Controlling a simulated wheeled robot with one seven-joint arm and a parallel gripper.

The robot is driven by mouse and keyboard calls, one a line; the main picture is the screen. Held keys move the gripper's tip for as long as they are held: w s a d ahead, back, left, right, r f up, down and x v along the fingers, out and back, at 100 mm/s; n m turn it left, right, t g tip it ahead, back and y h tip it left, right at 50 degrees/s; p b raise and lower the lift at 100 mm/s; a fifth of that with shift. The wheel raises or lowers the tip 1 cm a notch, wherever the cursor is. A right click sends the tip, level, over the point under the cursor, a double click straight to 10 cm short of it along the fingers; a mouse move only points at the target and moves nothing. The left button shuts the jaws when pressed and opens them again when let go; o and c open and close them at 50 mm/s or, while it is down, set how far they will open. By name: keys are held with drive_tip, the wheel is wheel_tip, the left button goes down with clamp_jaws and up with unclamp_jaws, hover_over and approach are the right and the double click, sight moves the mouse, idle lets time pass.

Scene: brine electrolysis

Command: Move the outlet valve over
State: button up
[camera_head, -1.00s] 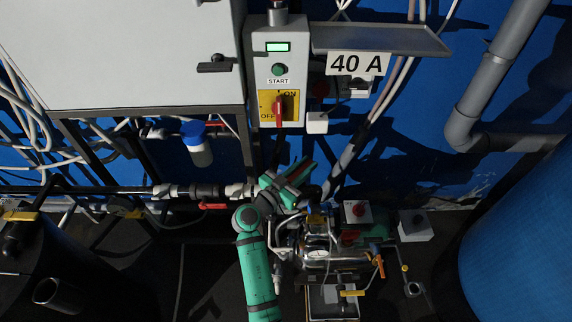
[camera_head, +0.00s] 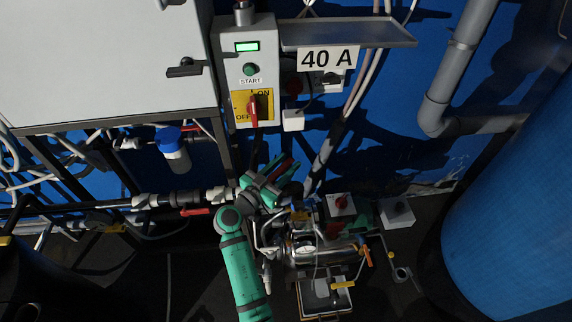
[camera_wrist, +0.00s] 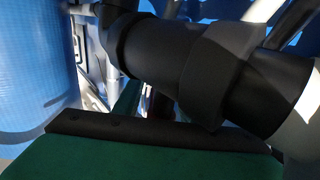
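Several valve handles are in the head view, and I cannot tell which is the outlet valve. A red lever (camera_head: 195,211) sits on the horizontal pipe left of my gripper. An orange lever (camera_head: 367,256) and a yellow handle (camera_head: 342,285) are on the metal unit (camera_head: 325,250) at lower right. My gripper (camera_head: 287,170) is beside the pipe's right end, above that unit, angled up and right. In the wrist view, a thick black pipe fitting (camera_wrist: 185,60) crosses close in front of the green finger parts. The finger gap is unclear, and no held object is discernible.
A control box (camera_head: 248,75) with a red switch and a "40 A" sign (camera_head: 327,58) are above. A large blue tank (camera_head: 515,200) stands at right. A grey box (camera_head: 396,212) is beside the unit.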

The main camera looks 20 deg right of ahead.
sight(270, 179)
drive_tip(key=shift+a, duration=0.1)
drive_tip(key=shift+v, duration=3.65)
